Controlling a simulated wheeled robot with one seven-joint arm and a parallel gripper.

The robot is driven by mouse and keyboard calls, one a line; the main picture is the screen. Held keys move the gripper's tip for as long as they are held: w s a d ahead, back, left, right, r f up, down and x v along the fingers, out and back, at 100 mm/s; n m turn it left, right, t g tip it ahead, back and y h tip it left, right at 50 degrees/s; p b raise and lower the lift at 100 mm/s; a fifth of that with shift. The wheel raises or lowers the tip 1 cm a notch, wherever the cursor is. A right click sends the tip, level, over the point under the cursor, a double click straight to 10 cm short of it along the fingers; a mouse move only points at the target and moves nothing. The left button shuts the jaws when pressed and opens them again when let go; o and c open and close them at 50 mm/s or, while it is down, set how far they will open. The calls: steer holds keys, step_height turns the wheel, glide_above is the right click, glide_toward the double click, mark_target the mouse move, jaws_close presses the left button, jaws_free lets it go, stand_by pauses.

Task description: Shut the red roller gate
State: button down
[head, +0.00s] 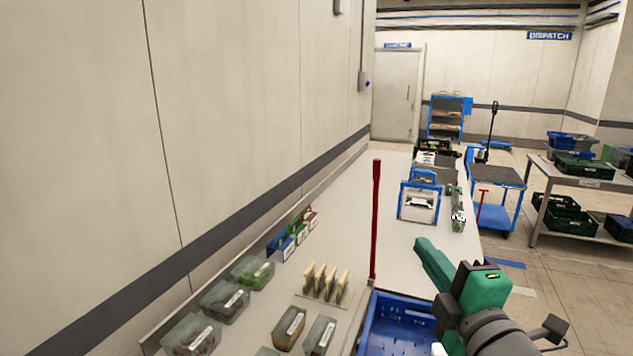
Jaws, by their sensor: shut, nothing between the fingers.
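A thin red post (376,222) stands upright at the near part of the long pale bench, just behind the blue crate (392,318). It is the only large red part in view, and I cannot tell whether it is the roller gate itself. No rollers show. My gripper (424,246) is green and grey, at the lower right, to the right of the red post and apart from it. Its fingers are shut and empty, pointing up and to the left. My gripper and arm hide part of the bench and the crate's right side.
Clear tubs (224,300) and a row of pale upright cards (325,283) line the bench's left side by the wall. A blue-framed device (419,203) stands farther along. A blue cart (497,180) and a crate table (580,182) stand right. Bare bench lies beyond the post.

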steer(key=s+a+f+m+h, duration=0.25)
steer(key=a+f+m, duration=0.35)
steer(key=f, duration=0.4)
steer(key=s+a+f+m+t+h, duration=0.1)
steer(key=s+a+f+m+h, duration=0.2)
steer(key=f+m, duration=0.7)
steer(key=s+a+f+m+h, duration=0.1)
steer(key=s+a+f+m, duration=0.45)
steer(key=f, duration=0.55)
steer(key=s+a+f+n+g+y, duration=0.1)
steer(key=s+a+f+g+y, duration=0.1)
steer(key=s+f, duration=0.5)
steer(key=s+a+f+n+g+y, duration=0.1)
steer(key=s+f, duration=0.6)
steer(key=s, duration=1)
steer(key=shift+s+a+n+g+y, duration=0.15)
steer(key=shift+a+n+g+y, duration=0.2)
steer(key=shift+a+g, duration=0.15)
steer(key=c, duration=2.4)
jaws_free()
steer(key=shift+s+d+f, duration=0.1)
steer(key=shift+s, duration=0.25)
steer(key=o, duration=0.5)
steer(key=shift+s, duration=0.1)
steer(key=shift+o, duration=0.7)
